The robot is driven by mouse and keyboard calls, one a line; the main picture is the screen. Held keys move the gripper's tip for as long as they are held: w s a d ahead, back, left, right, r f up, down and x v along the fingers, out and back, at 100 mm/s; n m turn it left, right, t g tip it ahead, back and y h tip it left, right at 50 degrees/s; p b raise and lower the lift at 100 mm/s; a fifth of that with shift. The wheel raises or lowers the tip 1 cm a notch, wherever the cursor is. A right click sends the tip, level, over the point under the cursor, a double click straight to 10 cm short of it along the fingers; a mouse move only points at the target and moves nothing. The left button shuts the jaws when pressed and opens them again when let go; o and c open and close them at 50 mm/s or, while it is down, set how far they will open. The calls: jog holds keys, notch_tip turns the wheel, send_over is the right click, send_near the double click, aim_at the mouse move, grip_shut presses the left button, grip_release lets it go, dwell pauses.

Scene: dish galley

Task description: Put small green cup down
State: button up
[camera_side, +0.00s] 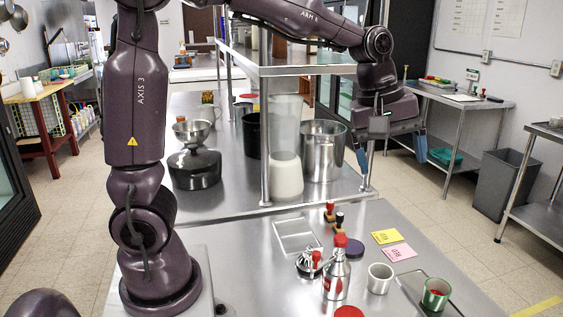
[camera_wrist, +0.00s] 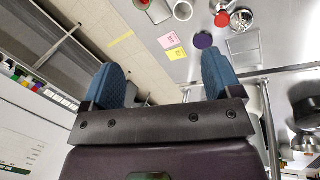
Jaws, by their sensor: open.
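The small green cup (camera_side: 436,300) stands upright at the front right of the steel counter in the side view, with something red inside. It stands on or against a flat dark-edged tray (camera_side: 408,283); I cannot tell which. In the wrist view it is at best a small piece at the top edge. My gripper (camera_side: 391,152) is open and empty, high above the counter and well apart from the cup. Its two blue fingers also show in the wrist view (camera_wrist: 162,66), with nothing between them.
Yellow (camera_side: 386,237) and pink (camera_side: 399,253) notes lie behind. Stamps (camera_side: 340,222) stand near a steel shelf frame (camera_side: 264,130) with a large pot (camera_side: 322,155).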

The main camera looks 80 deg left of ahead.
jog(key=s+m+t+y, duration=0.1)
jog(key=s+m+t, duration=0.1)
jog(key=s+m, duration=1.1)
jog(key=s, duration=0.5)
jog(key=shift+a+r, duration=0.15)
jog(key=shift+a, duration=0.05)
dwell(0.7)
